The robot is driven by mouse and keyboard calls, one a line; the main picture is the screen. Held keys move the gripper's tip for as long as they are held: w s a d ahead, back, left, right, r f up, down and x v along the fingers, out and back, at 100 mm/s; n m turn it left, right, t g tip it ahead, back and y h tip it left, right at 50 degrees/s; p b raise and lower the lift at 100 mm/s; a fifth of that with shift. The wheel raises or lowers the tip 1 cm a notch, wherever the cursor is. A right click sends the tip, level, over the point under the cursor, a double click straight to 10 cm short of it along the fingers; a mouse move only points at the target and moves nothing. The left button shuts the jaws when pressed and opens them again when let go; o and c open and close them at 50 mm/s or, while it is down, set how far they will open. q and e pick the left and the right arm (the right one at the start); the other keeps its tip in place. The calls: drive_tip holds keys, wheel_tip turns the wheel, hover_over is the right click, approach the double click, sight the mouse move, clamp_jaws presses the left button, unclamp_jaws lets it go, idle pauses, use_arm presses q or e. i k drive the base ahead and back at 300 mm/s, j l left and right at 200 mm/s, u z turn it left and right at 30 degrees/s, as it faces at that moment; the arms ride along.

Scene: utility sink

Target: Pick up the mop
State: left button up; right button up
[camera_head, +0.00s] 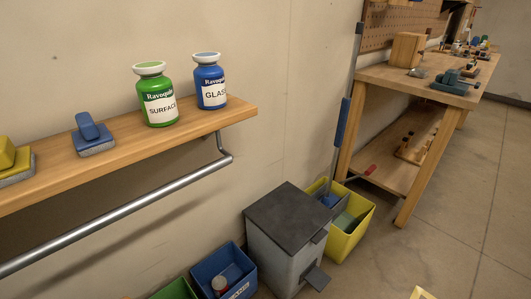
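A long-handled tool, which looks like the mop (341,122), stands nearly upright against the wall, left of the workbench. Its thin grey pole has a blue sleeve partway up. Its lower end goes down into or behind a yellow bin (352,237), where a blue part shows; the grey pedal bin partly hides that area. I cannot tell the shape of its head. Neither of my grippers is in view.
A grey pedal bin (285,235) stands in front of the yellow bin, with a blue bin (232,275) to its left. A wooden shelf (110,150) with bottles and a metal rail (130,210) is at left. A workbench (385,78) stands right; the right-hand floor is mostly clear.

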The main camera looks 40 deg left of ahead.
sight(330, 200)
drive_tip(key=u, duration=0.65)
drive_tip(key=i+l+u, duration=0.1)
drive_tip(key=i+l, duration=0.3)
